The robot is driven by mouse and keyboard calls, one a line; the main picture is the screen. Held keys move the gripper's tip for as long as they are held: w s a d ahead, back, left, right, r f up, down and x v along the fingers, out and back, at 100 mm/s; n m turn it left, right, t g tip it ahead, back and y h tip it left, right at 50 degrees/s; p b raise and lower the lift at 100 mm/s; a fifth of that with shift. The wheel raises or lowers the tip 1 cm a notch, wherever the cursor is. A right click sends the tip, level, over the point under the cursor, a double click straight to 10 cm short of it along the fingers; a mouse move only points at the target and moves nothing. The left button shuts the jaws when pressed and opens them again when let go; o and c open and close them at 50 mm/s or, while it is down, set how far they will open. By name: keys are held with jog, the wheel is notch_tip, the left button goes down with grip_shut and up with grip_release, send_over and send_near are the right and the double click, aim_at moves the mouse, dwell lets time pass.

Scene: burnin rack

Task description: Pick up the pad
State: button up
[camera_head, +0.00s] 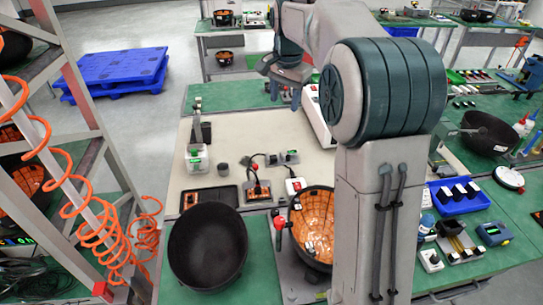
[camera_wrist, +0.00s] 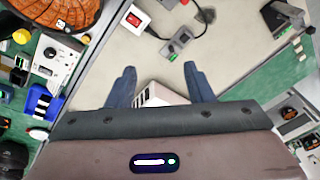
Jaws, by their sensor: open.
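No object can be told for sure as the pad. A flat dark tray or pad (camera_head: 209,198) with an orange patch lies on the bench, left of a small black stand with an orange base (camera_head: 258,190). My gripper (camera_wrist: 159,70) is open, its two blue-grey fingers apart over the pale work surface. A white slotted box (camera_wrist: 155,94) shows between and below the fingers, partly hidden by the gripper body; I cannot tell its height from the fingers. In the head view my gripper is near the back of the pale surface, its fingertips unclear.
A black bowl (camera_head: 208,246) stands at the bench front, beside a bowl lined with orange boards (camera_head: 314,226). A white power strip (camera_head: 318,117) lies near my arm. A white switch box (camera_wrist: 133,19) and cable lie ahead in the wrist view. A rack with orange coiled hoses stands left.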

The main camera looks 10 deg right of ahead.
jog(key=w+f+m+g, duration=0.1)
jog(key=w+f+m, duration=0.3)
jog(key=w+f, duration=0.5)
jog(key=m+g+b, duration=0.1)
jog(key=m+b, duration=0.1)
jog(key=m, duration=0.3)
send_over(273, 157)
notch_tip(273, 157, down, 12)
notch_tip(273, 157, down, 8)
jog(key=shift+w+a+f+b, duration=0.15)
jog(key=shift+f+b, duration=0.1)
jog(key=shift+b, duration=0.5)
jog(key=shift+f+p, duration=0.75)
jog(key=shift+f, duration=1.95)
jog(key=shift+d, duration=0.2)
grip_shut()
